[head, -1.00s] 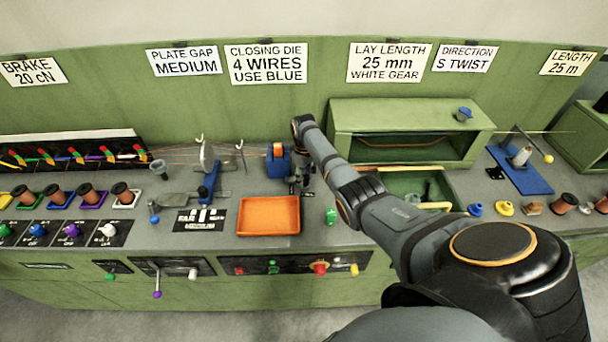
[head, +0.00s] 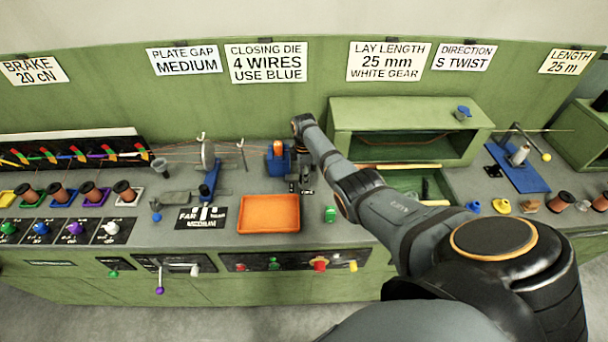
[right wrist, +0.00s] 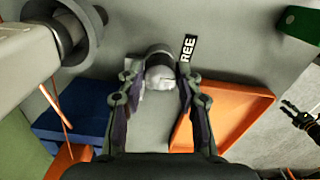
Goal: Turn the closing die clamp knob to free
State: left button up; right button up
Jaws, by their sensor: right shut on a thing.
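The clamp knob (right wrist: 160,72) is a pale grey knob between the fingers of my right gripper (right wrist: 157,77), which is shut on it. Part of a dark label reading "REE" (right wrist: 188,47) shows beside the knob. In the head view my right gripper (head: 301,186) reaches down beside the blue closing die block (head: 272,167) with its orange top, and the knob is hidden there. The blue block also shows at the left of the right wrist view (right wrist: 70,128). A small dark gripper, apparently my left (right wrist: 288,108), shows at that view's right edge; its opening is unclear.
An orange tray (head: 268,229) lies close in front of the right gripper. A green cabinet (head: 400,115) and a green bin (head: 395,185) stand to the right. Orange wires run past the die block. The sign reads "4 wires use blue" (head: 266,63).

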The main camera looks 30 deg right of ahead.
jog(key=shift+w+r+n, duration=0.1)
jog(key=shift+n, duration=0.3)
jog(key=o, duration=1.2)
jog(key=shift+c, duration=0.2)
notch_tip(320, 180, up, 12)
